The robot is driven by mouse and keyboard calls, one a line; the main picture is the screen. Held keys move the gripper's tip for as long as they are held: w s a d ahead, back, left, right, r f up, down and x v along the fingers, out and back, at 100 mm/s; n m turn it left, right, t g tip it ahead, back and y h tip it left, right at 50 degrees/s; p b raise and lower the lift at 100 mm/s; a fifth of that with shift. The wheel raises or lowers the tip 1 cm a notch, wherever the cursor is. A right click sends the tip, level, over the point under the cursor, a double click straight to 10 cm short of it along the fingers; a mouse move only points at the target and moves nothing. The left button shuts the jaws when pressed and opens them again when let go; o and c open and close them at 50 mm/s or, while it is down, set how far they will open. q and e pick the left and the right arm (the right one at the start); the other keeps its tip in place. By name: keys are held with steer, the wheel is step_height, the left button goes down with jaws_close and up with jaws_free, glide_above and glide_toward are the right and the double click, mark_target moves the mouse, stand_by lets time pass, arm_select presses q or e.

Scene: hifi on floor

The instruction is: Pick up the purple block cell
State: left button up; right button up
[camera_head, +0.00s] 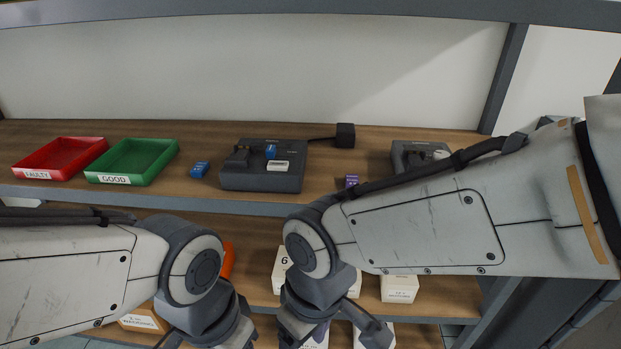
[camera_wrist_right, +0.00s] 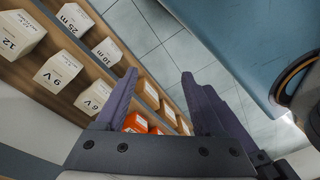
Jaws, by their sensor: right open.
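The purple block cell (camera_head: 352,181) is a small purple piece on the upper wooden shelf, right of the dark charger-like device and just beyond my right arm, which partly covers it from below. My right gripper (camera_wrist_right: 159,88) shows in the right wrist view with its two dark fingers spread apart and nothing between them. It points along the lower shelves and the floor, away from the purple cell, which is not in that view. My left arm comes in from the left in the head view, but its gripper fingers are out of sight.
A red FAULTY tray (camera_head: 62,158) and a green GOOD tray (camera_head: 133,162) stand at the left. A blue cell (camera_head: 200,170) lies beside the dark device (camera_head: 262,179). Another device (camera_head: 408,153) is partly behind my right arm.

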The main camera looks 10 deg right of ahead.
steer(key=w+r+m+t+y+p, duration=0.15)
steer(key=w+r+m+p, duration=0.35)
steer(key=w+r+p, duration=1.15)
steer(key=m+t+h+p, duration=0.3)
steer(key=m+h+p, duration=0.15)
steer(key=p, duration=1.05)
glide_toward(352, 180)
steer(key=shift+w+d+f+m+y, duration=0.1)
steer(key=shift+w+f+m+y, duration=0.1)
steer(key=shift+f, duration=0.3)
steer(key=shift+w+d+f+m+y, duration=0.1)
steer(key=shift+w+f, duration=0.1)
steer(key=shift+f, duration=0.25)
steer(key=shift+b+x, duration=0.35)
steer(key=shift+x, duration=2.75)
steer(key=shift+s+d, duration=0.1)
steer(key=shift+d, duration=0.05)
jaws_close()
